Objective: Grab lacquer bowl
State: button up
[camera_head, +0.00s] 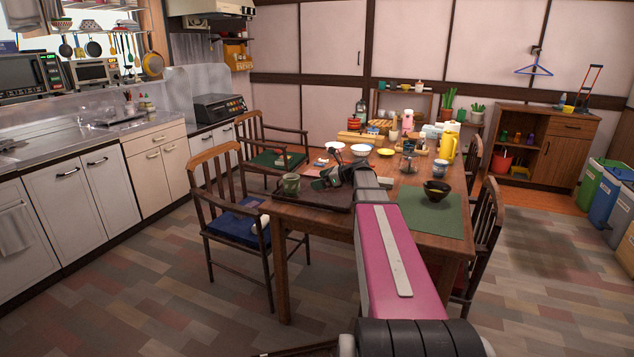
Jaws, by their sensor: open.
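The lacquer bowl, dark with a brownish inside (437,189), stands upright on a green placemat (420,217) at the near right of the wooden table. My arm reaches forward from the bottom of the view to the table. My gripper (326,182) is at its far end, dark, above a brown tray (290,195) at the table's near left. It is open, left of the bowl and apart from it. My arm's pink link lies just left of the placemat and hides part of the table's near side.
A blue-patterned cup (439,168) is behind the bowl, and a yellow pitcher (448,146) is farther back. Chairs flank the table. Many dishes crowd its far half.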

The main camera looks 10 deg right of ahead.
aim_at(436, 190)
jog(key=k+j+z, duration=0.1)
jog(key=z, duration=0.55)
jog(key=i+z, duration=0.1)
jog(key=z, duration=0.6)
jog(key=i+j, duration=0.1)
jog(key=j, duration=0.45)
jog(key=j+u, duration=0.1)
jog(key=j, duration=0.45)
jog(key=i, duration=0.05)
